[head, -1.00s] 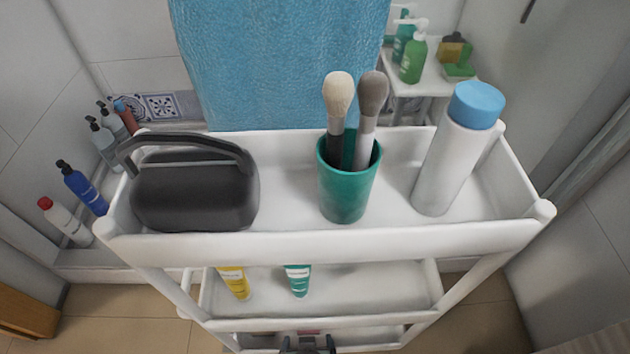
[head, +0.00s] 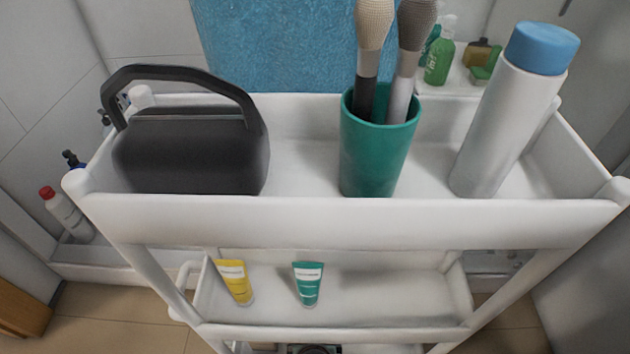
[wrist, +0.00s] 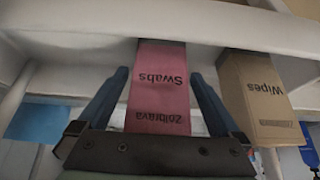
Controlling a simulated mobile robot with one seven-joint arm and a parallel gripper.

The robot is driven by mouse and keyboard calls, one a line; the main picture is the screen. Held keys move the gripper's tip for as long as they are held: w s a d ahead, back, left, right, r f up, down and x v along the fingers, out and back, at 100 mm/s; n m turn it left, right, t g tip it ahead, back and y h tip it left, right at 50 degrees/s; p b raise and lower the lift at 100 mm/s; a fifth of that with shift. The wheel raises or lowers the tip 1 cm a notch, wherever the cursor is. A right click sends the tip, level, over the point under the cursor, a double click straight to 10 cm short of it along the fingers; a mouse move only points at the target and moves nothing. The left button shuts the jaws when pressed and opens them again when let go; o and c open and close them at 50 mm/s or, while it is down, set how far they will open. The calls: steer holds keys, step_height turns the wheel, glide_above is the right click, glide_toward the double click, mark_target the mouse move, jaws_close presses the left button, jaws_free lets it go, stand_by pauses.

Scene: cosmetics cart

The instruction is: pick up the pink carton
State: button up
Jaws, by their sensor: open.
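The pink carton (wrist: 160,88) shows in the wrist view with the words "Swabs" and "Zolbiava" upside down in the picture. My gripper (wrist: 160,73) is open, with one dark blue finger on each side of the carton. The carton's upper end in the picture meets a white cart edge. I cannot tell whether the fingers touch it. In the head view only a small dark part of my gripper shows at the bottom edge, below the middle shelf, and the carton cannot be made out there.
A brown "Wipes" carton (wrist: 262,100) stands close right of the pink one. The white cart (head: 330,222) holds a black bag (head: 190,150), a green cup (head: 372,160) with brushes and a blue-capped bottle (head: 490,130) on top. Yellow (head: 235,282) and green (head: 307,284) tubes are on the middle shelf.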

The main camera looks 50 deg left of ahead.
steer(key=shift+b+x, duration=0.45)
steer(key=shift+x, duration=0.65)
steer(key=shift+c, duration=0.2)
steer(key=c, duration=1.3)
steer(key=shift+d+r, duration=0.1)
steer(key=shift+r, duration=0.1)
